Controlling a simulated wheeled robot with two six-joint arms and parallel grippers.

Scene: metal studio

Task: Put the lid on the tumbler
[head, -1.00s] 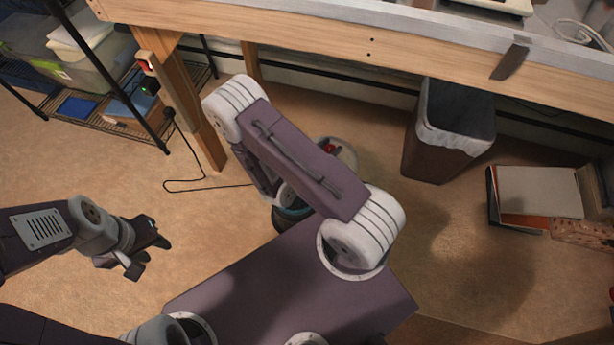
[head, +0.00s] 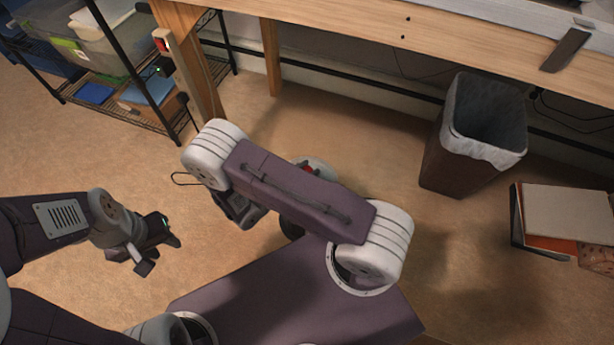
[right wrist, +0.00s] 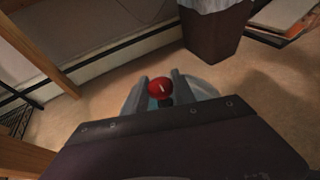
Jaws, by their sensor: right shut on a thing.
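The lid (right wrist: 203,88) is a pale, see-through disc with a red knob (right wrist: 159,88) in the right wrist view. My right gripper (right wrist: 160,80) is shut on the lid by this knob, one finger on each side of it. In the head view, a bit of red and the pale lid edge (head: 323,171) show behind my right forearm, which hides the right gripper. My left gripper (head: 157,254) is apart from the lid, over bare floor at the left, its fingers spread and empty. I cannot make out the tumbler; my right arm may hide it.
A wooden bench (head: 340,40) runs along the back. A dark bin with a white liner (head: 485,152) stands under it at the right. A wire shelf (head: 150,118) with boxes is at the back left. A box with papers (head: 565,215) lies at the far right. The left floor is clear.

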